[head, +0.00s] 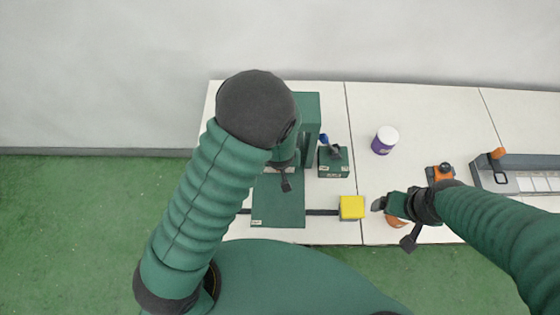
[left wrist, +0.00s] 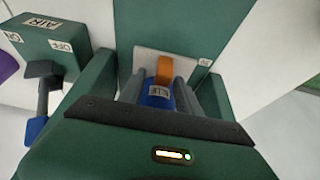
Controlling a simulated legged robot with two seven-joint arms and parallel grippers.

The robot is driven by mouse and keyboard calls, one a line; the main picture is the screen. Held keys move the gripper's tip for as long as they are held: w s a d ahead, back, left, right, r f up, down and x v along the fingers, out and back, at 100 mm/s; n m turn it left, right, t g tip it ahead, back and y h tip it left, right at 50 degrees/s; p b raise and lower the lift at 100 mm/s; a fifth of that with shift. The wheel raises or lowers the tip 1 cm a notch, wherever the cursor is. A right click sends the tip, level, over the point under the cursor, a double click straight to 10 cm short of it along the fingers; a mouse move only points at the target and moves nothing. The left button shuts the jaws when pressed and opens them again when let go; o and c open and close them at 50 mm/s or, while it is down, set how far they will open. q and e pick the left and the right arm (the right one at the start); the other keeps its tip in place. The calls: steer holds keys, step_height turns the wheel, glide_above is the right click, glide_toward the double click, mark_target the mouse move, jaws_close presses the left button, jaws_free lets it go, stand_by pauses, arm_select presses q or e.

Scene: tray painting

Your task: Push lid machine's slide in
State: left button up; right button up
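The lid machine (head: 308,108) is a green upright block with a flat green plate (head: 278,212) in front of it. My left gripper (head: 285,165) is over the machine, and my arm hides much of it. In the left wrist view, a blue labelled piece (left wrist: 157,94) and an orange strip (left wrist: 164,70) lie between grey finger-like parts, in front of a white plate (left wrist: 190,66). I cannot tell whether the fingers touch the blue piece, or which part is the slide. My right gripper (head: 382,203) is beside an orange object (head: 396,222); its fingers are unclear.
A green AIR box (head: 333,164) with a blue-ended lever stands right of the machine. A yellow block (head: 352,207) sits on a dark bar at the table's front. A purple jar (head: 384,140) with a white lid and a grey tray unit (head: 530,163) stand further right.

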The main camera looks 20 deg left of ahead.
arm_select(q)
steer(key=shift+s+a, duration=0.1)
steer(key=shift+r, duration=0.15)
steer(key=p+v, duration=1.5)
steer(key=v, duration=0.1)
steer(key=shift+r, duration=0.2)
steer(key=s+a+r+m+g+h+b, duration=0.1)
steer(key=s+a+r+m+b, duration=0.2)
steer(key=s+a+r+b, duration=0.2)
steer(key=shift+s+a+r+g+b, duration=0.4)
steer(key=shift+a+r+b, duration=0.1)
steer(key=shift+a+b, duration=0.9)
